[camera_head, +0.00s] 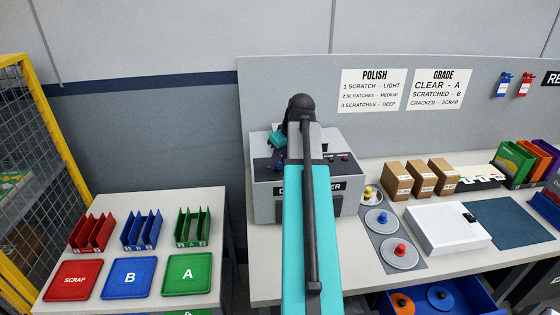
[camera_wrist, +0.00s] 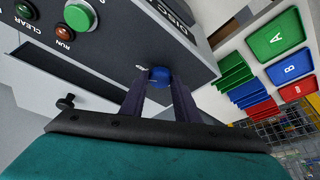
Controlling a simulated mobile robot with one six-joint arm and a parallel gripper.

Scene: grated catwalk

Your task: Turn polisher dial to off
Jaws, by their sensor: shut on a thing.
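The polisher (camera_head: 264,207) is a grey box on the bench against the back panel, partly hidden behind my arm in the head view. In the wrist view its dark control face (camera_wrist: 115,35) is close and tilted. The blue dial (camera_wrist: 160,75) sits at the face's lower edge, with small white marking beside it that I cannot read. My gripper (camera_wrist: 160,84) has its two dark fingers on either side of the dial, shut on it. The dial's pointer direction cannot be made out.
Sanding-type discs (camera_head: 400,253), brown boxes (camera_head: 397,180) and a white case (camera_head: 447,229) stand right. Coloured trays (camera_head: 128,277) and racks fill the left table.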

